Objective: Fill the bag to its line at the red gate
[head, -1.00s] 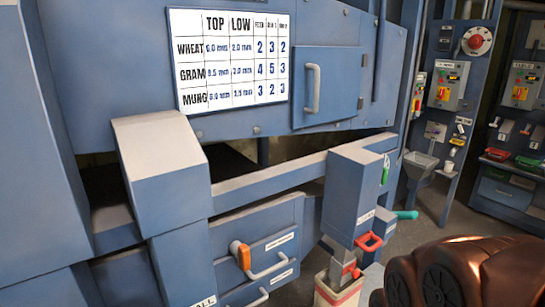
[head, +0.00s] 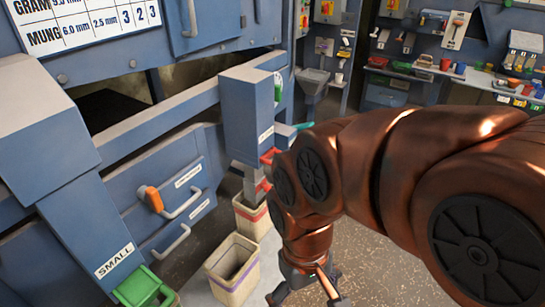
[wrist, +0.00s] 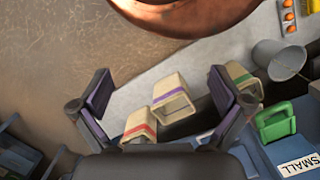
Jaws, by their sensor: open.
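The red gate handle (head: 270,155) juts from the blue outlet box beside the machine. Below it stands an upright cream bag with a red line (head: 252,217); its fill is hidden. It also shows in the wrist view (wrist: 139,131), low between my fingers and nearer the left one. My gripper (head: 304,287) is open, pointing down to the right of the bags in the head view and apart from them. Its purple-padded fingers show spread in the wrist view (wrist: 163,97), with nothing held.
A green gate (head: 138,287) is under the SMALL chute. A grey bucket (wrist: 279,61) stands nearby. Floor to the right is clear.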

